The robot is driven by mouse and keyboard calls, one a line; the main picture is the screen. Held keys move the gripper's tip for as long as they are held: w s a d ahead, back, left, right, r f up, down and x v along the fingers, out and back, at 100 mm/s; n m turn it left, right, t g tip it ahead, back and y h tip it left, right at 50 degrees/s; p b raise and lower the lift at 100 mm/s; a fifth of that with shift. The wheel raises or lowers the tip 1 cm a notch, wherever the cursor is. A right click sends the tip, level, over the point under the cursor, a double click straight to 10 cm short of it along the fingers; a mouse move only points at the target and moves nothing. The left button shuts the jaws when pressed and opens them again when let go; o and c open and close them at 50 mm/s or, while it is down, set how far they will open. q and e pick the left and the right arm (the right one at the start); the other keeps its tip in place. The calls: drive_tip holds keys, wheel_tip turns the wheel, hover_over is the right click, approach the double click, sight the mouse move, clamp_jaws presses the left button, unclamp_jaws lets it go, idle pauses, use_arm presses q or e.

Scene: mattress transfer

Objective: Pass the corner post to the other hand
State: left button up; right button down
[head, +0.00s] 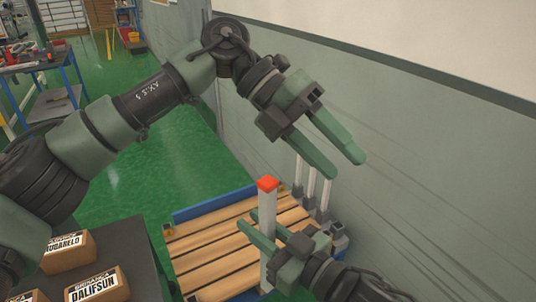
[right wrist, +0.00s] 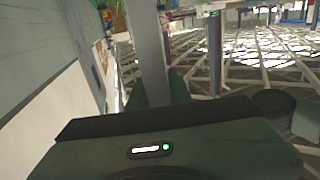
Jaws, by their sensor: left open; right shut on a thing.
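In the right wrist view the post (right wrist: 149,55) rises between the green fingers. My left gripper (head: 348,167) is open and empty, above and to the right of the post's red cap, its fingers pointing down to the right.
A slatted wooden pallet (head: 207,252) with blue edging lies below the post. Several pale posts (head: 311,187) stand behind, near the grey wall (head: 430,170). Cardboard boxes (head: 97,284) sit on a dark surface at lower left. A blue-legged workbench (head: 45,62) is far left.

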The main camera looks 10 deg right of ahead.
sight(268, 216)
use_arm(q)
drive_tip(key=a+t+y, duration=0.2)
drive_tip(key=a, duration=0.1)
drive_tip(key=s+a+r+t+y, duration=0.1)
drive_tip(key=a+t+y, duration=0.1)
drive_tip(key=a+y, duration=0.1)
drive_tip(key=a+t+y, duration=0.1)
drive_tip(key=a+y, duration=0.2)
drive_tip(key=a, duration=0.1)
drive_tip(key=shift+s+r+m+t, duration=0.25)
drive_tip(key=shift+r+m+t, duration=0.05)
drive_tip(key=shift+r+t, duration=0.1)
drive_tip(key=shift+w+a+f+y, duration=0.1)
drive_tip(key=shift+w+f+y, duration=0.05)
drive_tip(key=shift+f+y, duration=0.2)
wheel_tip(268, 216, down, 12)
drive_tip(key=shift+r, duration=0.15)
clamp_jaws()
use_arm(e)
drive_tip(key=c, duration=1.2)
unclamp_jaws()
drive_tip(key=shift+f, duration=0.1)
